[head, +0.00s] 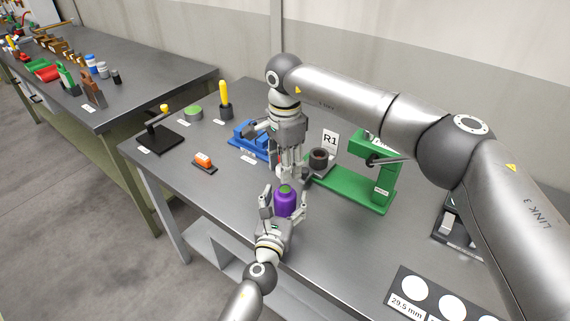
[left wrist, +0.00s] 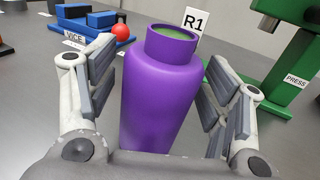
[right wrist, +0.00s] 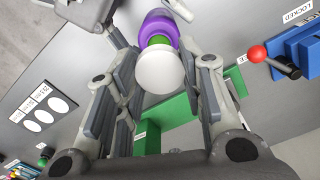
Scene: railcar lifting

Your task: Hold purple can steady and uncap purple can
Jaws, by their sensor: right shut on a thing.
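The purple can (head: 286,203) stands upright on the table, and its open neck shows green inside in the left wrist view (left wrist: 162,92). My left gripper (head: 284,207) is open, with one finger on each side of the can. In the left wrist view (left wrist: 160,95) small gaps show between the pads and the can. My right gripper (head: 290,172) points down above the can. In the right wrist view it is shut on a white round cap (right wrist: 161,71), which hides part of the green mouth and purple can (right wrist: 158,27) beyond.
A blue vice (head: 246,136) is behind left. The table front left is clear.

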